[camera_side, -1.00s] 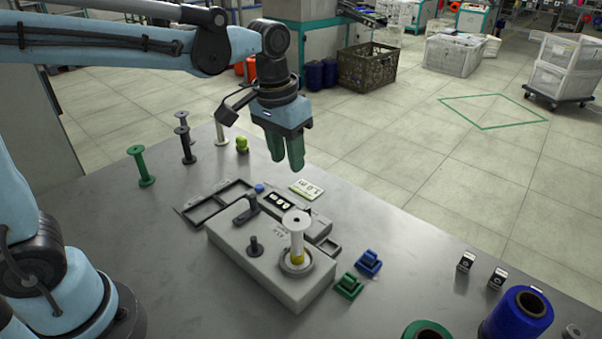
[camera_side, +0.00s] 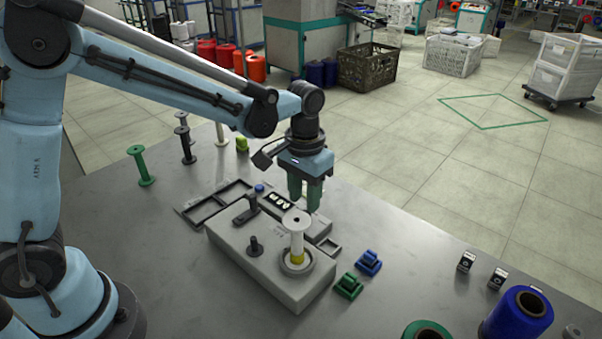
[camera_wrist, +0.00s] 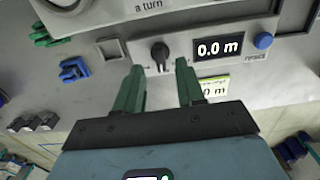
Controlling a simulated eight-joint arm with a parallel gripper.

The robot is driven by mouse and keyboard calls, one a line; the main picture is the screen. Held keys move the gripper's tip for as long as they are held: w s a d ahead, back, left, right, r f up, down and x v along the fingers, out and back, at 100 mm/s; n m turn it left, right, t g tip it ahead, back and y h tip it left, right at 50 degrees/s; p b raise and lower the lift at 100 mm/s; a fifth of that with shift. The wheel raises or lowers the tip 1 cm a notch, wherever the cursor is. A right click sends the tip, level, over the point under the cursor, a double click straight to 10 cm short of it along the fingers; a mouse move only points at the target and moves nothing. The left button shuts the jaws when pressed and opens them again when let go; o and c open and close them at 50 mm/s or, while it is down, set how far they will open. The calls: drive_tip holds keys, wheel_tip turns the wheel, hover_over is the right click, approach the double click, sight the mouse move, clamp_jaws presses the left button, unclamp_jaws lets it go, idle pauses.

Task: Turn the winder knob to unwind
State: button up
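The grey winder (camera_side: 250,255) sits on the table with a white bobbin (camera_side: 297,235) upright on its spindle, a little yellow at the bobbin's base. In the wrist view, the black knob (camera_wrist: 160,52) stands on the front panel beside a display (camera_wrist: 218,48) reading 0.0 m and a blue reset button (camera_wrist: 263,41). My gripper (camera_wrist: 160,68) points down with its two green fingers apart and empty. The knob shows between and just beyond the fingertips, with no visible contact. In the side view, my gripper (camera_side: 304,203) hangs over the panel and hides the knob.
Green (camera_side: 348,286) and blue (camera_side: 368,262) clip-like parts lie right of the winder. Several spools, one green (camera_side: 141,166), stand at the table's back left. A yellow-green card (camera_wrist: 212,87) lies near the panel. Large thread cones (camera_side: 520,313) stand front right.

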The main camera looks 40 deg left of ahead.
drive_tip(key=shift+f, duration=1.85)
clamp_jaws()
